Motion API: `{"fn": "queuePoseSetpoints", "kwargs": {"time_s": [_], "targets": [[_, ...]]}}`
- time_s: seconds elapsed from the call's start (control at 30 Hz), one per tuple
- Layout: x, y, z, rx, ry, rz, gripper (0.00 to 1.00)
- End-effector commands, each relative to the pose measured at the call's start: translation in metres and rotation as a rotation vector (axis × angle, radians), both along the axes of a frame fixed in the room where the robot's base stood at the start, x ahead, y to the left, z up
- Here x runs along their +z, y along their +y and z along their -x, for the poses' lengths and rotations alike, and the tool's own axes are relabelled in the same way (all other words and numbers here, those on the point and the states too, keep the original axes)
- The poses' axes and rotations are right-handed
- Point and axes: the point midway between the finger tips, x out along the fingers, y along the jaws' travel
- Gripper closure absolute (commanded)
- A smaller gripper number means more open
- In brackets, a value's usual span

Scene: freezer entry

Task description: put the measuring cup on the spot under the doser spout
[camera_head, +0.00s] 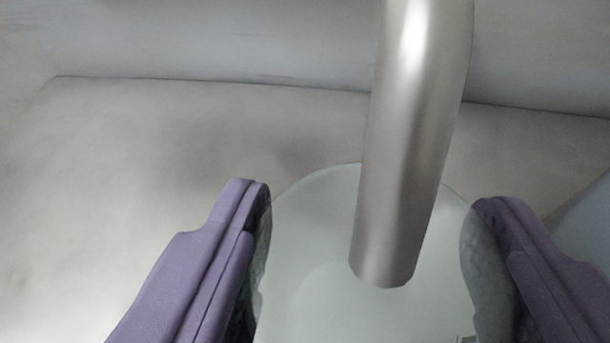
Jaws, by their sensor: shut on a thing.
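The measuring cup (310,255) is clear, pale glass with a round rim, seen from above at the bottom middle of the view. My gripper (370,225) has purple fingers, one on each side of the cup, and is shut on it. The doser spout (405,140) is a shiny metal pipe coming down from the top. Its lower end shows in front of the cup's opening and hides part of the rim. The cup's base and the spot under the spout are hidden.
A pale grey, bare surface (130,180) spreads behind and to the left of the cup. A blue-grey wall (220,40) runs along the back, behind the spout. A bluish side (590,225) shows at the right edge, close to the right finger.

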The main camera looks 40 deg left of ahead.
Motion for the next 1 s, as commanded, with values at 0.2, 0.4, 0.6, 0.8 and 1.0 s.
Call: {"fn": "queuePoseSetpoints", "kwargs": {"time_s": [0.2, 0.4, 0.6, 0.8, 1.0], "targets": [[-0.014, 0.002, 0.003, -0.002, 0.003, 0.002, 0.77], [-0.040, 0.002, 0.003, -0.001, 0.003, 0.001, 0.77], [-0.060, 0.002, 0.003, -0.001, 0.001, 0.000, 0.77], [-0.068, 0.002, 0.003, -0.001, 0.001, 0.000, 0.77], [-0.068, 0.002, 0.003, -0.001, 0.001, 0.000, 0.77]]}}
